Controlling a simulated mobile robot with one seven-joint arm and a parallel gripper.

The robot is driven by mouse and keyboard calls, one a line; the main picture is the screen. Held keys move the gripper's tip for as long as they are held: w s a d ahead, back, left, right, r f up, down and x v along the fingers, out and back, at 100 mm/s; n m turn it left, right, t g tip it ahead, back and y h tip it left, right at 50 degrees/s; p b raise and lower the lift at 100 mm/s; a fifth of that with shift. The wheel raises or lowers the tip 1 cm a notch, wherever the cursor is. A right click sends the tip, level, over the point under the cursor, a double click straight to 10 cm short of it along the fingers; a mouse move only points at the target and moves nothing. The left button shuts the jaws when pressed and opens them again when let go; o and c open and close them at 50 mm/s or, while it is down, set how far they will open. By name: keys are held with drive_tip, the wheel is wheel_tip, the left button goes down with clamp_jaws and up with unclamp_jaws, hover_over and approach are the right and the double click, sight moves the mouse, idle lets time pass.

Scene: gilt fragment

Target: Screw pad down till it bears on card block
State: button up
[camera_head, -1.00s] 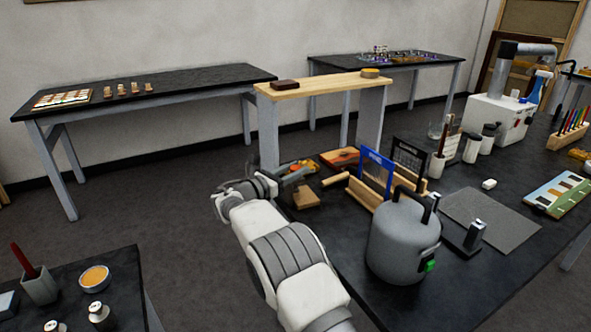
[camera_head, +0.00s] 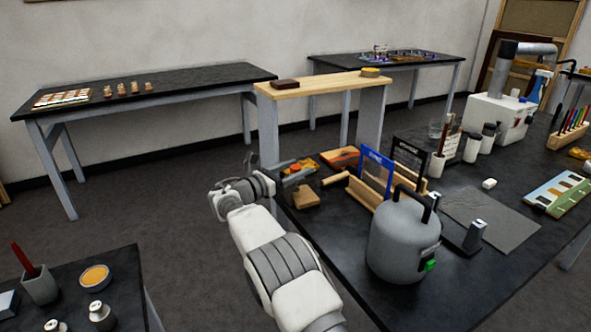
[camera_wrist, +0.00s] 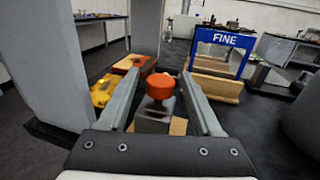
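In the wrist view, my gripper (camera_wrist: 163,76) has its two grey fingers apart. An orange-red round knob (camera_wrist: 160,85) stands between them, with a visible gap to each finger. Under the knob is a dark grey piece (camera_wrist: 153,120), and a tan block (camera_wrist: 178,127) shows beside and below it. The tan block also shows in the head view (camera_head: 306,198), near the bench's left edge. I cannot make out the pad apart from the knob and dark piece, nor whether anything bears on the block. In the head view the fingertips are hard to make out.
A yellow-and-orange object (camera_wrist: 103,90) lies left of the knob. Grey upright legs (camera_wrist: 52,60) stand close on the left. A blue FINE frame (camera_wrist: 225,40) in a wooden rack is to the right. A grey pot-shaped object (camera_head: 403,238) stands at the bench front.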

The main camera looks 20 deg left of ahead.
drive_tip(key=p+v, duration=0.1)
drive_tip(key=v, duration=1.6)
drive_tip(key=shift+s, duration=0.2)
